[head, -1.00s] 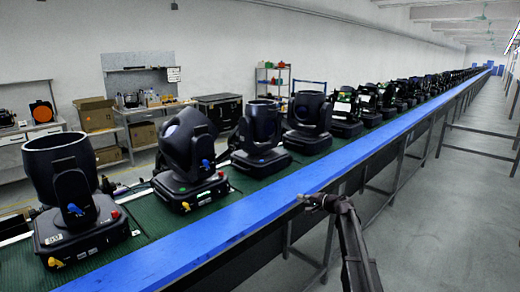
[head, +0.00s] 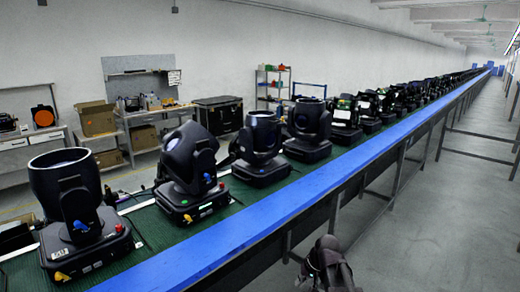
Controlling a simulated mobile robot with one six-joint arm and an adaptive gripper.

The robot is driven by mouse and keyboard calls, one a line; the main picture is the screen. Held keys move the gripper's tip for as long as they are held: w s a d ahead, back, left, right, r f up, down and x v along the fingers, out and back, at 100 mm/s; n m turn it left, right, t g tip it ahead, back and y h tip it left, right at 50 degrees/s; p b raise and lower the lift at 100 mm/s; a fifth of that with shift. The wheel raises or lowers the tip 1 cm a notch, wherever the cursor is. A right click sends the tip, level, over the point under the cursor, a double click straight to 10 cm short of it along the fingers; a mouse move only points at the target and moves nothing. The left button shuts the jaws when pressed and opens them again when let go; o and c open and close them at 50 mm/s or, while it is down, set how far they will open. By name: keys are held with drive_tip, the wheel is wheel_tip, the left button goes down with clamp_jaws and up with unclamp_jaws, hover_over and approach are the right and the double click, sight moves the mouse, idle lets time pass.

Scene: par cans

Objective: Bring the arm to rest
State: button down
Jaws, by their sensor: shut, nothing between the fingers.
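My arm is folded low at the bottom of the head view, right of the blue rail. My gripper (head: 312,268) is at its dark end, small and partly merged with the arm links, so its fingers are hard to make out. It is shut and empty, apart from the rail and the lights. Several black moving-head stage lights stand in a row on the green belt, among them the nearest one (head: 78,205), one with a tilted head (head: 190,172) and a third (head: 261,150).
The blue rail (head: 215,236) runs along the belt (head: 150,226) into the distance, on metal legs. Grey floor (head: 430,220) to the right is largely clear. Shelves, a workbench (head: 152,107) and a black case (head: 218,114) stand behind the belt.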

drive_tip(key=s+d+n+g+h+p, duration=0.1)
drive_tip(key=s+d+g+h, duration=0.1)
drive_tip(key=s, duration=0.9)
drive_tip(key=shift+s+d+r+h, duration=0.3)
drive_tip(key=shift+d+h, duration=0.6)
drive_tip(key=shift+h, duration=0.2)
drive_tip(key=shift+w, duration=0.1)
